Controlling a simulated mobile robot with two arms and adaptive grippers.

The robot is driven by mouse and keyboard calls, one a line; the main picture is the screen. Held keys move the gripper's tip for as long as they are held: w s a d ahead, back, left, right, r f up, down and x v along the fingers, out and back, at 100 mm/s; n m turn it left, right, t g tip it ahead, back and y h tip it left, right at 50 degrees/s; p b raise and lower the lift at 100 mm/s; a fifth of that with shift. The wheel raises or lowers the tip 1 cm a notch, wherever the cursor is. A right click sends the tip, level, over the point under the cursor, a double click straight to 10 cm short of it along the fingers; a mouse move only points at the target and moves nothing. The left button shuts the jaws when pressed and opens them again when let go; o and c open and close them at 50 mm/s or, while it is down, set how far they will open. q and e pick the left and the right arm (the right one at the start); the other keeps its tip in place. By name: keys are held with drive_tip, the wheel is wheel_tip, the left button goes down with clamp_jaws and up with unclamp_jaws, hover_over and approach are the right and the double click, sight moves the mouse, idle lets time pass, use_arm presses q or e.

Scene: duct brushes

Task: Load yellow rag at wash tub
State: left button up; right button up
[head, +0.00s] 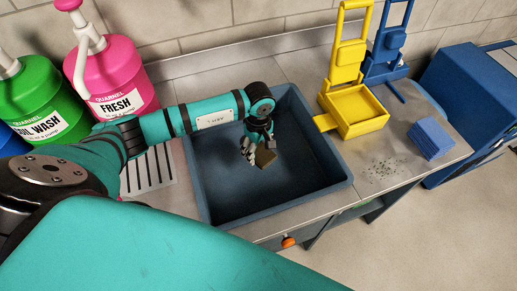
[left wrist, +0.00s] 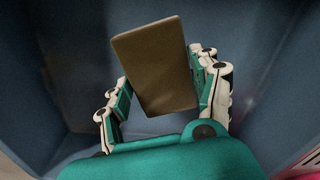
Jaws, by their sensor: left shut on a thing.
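The wash tub (head: 312,160) is a deep dark blue-grey basin set in the metal counter. My left gripper (head: 258,152) reaches down into it, near its middle. It is shut on the yellow rag (head: 266,158), which looks like a flat, dull yellow-brown block in the shade. In the left wrist view the rag (left wrist: 155,62) sits between both fingers of the left gripper (left wrist: 162,85), with dark tub walls around. I cannot tell whether the rag touches the tub floor. My right gripper is not in view.
Pink (head: 115,72) and green (head: 45,98) pump bottles stand at the left by a slotted drain plate (head: 152,172). Right of the tub are a yellow wringer (head: 356,108), a blue wringer (head: 388,52), a blue block (head: 431,138) and dark crumbs (head: 385,170).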

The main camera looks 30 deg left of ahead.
sight(258, 150)
use_arm(q)
drive_tip(key=shift+r, duration=0.15)
drive_tip(key=shift+r+p, duration=1.25)
drive_tip(key=shift+r, duration=0.65)
drive_tip(key=shift+r+p, duration=1.05)
drive_tip(key=shift+r, duration=1)
drive_tip(key=shift+r+p, duration=0.45)
drive_tip(key=shift+r, duration=0.45)
wheel_tip(258, 150, up, 4)
drive_tip(key=shift+p, duration=0.85)
